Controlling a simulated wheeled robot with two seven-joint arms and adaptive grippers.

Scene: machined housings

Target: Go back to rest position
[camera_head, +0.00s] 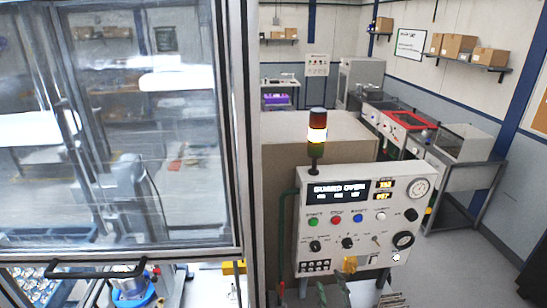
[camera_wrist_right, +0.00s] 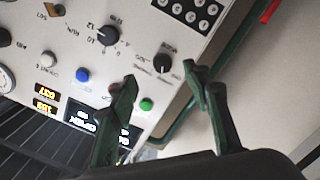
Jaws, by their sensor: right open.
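My right gripper (camera_head: 333,291) shows at the bottom edge of the head view, low in front of the control panel (camera_head: 313,264). In the right wrist view its two green fingers (camera_wrist_right: 160,77) are spread apart with nothing between them. The panel face lies beyond the fingertips, with a green button (camera_wrist_right: 147,105) and a blue button (camera_wrist_right: 82,75) near them. I cannot tell the exact gap to the panel, but no finger is seen pressing a button. My left gripper cannot be made out.
A framed glass guard (camera_head: 180,180) fills the left side, with machinery behind it. The panel's display (camera_head: 338,189) appears to read "GUARD OPEN". A signal tower (camera_head: 317,126) stands on the panel, its middle lit. Grey floor (camera_head: 470,270) is clear at the right.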

